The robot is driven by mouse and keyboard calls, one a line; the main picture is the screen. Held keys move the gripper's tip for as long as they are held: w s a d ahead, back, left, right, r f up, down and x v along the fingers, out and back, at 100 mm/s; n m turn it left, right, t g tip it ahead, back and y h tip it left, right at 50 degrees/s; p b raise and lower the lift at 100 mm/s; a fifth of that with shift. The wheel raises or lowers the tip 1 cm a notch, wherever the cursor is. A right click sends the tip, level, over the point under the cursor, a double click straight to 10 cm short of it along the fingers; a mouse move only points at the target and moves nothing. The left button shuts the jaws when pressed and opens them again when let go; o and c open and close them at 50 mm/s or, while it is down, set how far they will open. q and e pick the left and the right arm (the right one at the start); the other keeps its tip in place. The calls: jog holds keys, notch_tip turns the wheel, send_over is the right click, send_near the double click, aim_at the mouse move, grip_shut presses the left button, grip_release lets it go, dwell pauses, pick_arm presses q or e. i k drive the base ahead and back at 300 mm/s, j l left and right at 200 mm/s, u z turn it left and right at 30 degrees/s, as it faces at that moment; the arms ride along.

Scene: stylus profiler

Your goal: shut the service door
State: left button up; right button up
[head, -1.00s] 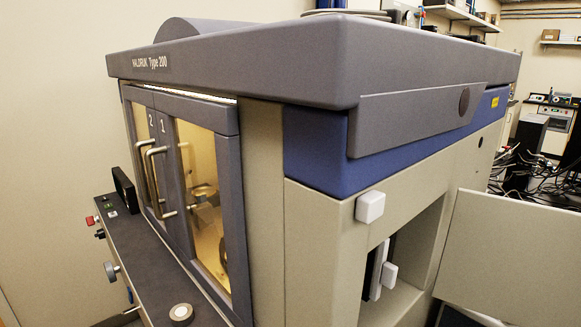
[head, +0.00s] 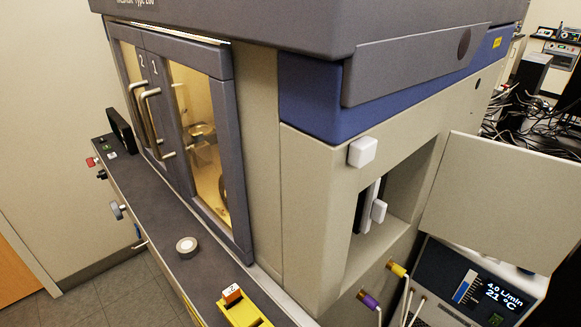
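The service door (head: 504,200) is a flat beige panel on the right side of the machine. It stands open, swung out to the right of a rectangular opening (head: 398,215) in the side wall. Inside the opening a white handle-like block (head: 379,211) sits on a dark upright part. A white square block (head: 362,151) is fixed on the wall at the opening's upper left. Neither of my grippers is in view.
Purple (head: 369,300) and yellow (head: 397,269) hose fittings stick out below the opening. A chiller with a display (head: 485,290) stands beneath the door. Cables lie at the back right.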

aim_at(519, 207)
jog(key=k+l, duration=0.1)
jog(key=l, duration=0.25)
jog(key=l+u, duration=0.1)
jog(key=l, duration=0.25)
jog(key=k+l, duration=0.15)
jog(key=l, duration=0.2)
jog(key=i+l+z, duration=0.15)
jog(key=l+z, duration=0.15)
jog(key=i+l+z, duration=0.15)
jog(key=l+z, duration=0.15)
